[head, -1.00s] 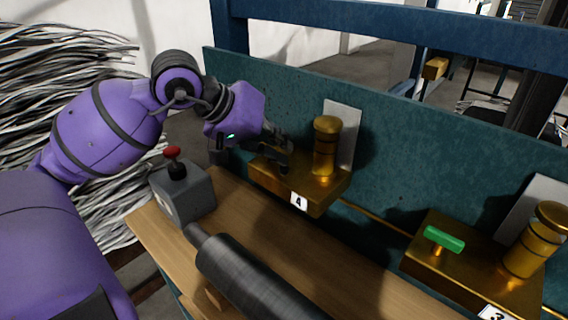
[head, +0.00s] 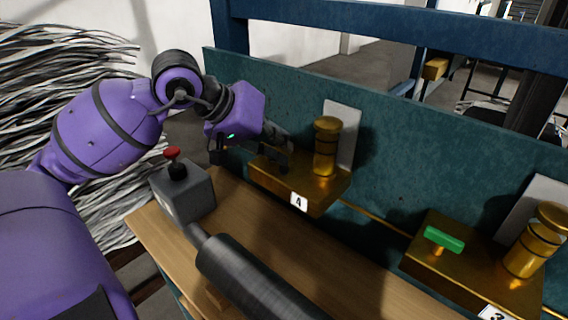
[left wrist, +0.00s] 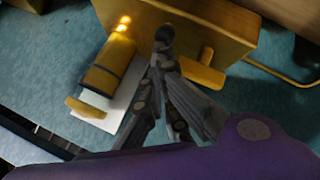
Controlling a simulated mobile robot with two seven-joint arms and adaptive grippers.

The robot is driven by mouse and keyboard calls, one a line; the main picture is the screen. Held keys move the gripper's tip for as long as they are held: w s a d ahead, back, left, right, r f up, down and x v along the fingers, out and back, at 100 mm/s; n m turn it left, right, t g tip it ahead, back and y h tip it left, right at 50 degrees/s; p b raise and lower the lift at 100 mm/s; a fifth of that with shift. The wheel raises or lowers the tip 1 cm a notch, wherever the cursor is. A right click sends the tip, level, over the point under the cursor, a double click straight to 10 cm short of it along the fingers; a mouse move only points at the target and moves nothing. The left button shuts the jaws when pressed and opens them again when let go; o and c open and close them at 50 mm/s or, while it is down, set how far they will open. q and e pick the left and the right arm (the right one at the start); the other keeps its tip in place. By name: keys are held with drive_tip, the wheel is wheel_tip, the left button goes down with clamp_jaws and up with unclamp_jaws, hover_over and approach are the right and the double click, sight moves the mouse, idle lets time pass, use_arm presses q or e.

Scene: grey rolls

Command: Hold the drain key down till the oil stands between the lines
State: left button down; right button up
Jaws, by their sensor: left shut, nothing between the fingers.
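My left gripper (head: 281,160) is shut with nothing between its fingers, over the brass block (head: 322,203) labelled 4. In the left wrist view its fingertips (left wrist: 163,40) are in front of that block. A small yellow bar (left wrist: 204,71), perhaps the drain key, sticks out just right of the fingers; whether they touch it I cannot tell. In the head view the fingers cover that spot. The upright brass pot (head: 325,148) stands on the block beside the gripper and also shows in the left wrist view (left wrist: 108,68). My right gripper is out of view.
A second brass block (head: 418,268) with a green T-handle (head: 444,239) and a brass pot (head: 533,245) is at right. A grey box with a red knob (head: 172,153) and a dark roller (head: 255,280) lie close in front. A teal panel (head: 420,165) stands behind.

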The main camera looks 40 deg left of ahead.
use_arm(q)
drive_tip(key=shift+r+p, duration=0.3)
drive_tip(key=shift+r, duration=0.55)
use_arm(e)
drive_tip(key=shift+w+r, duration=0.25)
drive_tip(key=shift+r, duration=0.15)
use_arm(q)
wheel_tip(320, 180, up, 5)
drive_tip(key=shift+p, duration=0.9)
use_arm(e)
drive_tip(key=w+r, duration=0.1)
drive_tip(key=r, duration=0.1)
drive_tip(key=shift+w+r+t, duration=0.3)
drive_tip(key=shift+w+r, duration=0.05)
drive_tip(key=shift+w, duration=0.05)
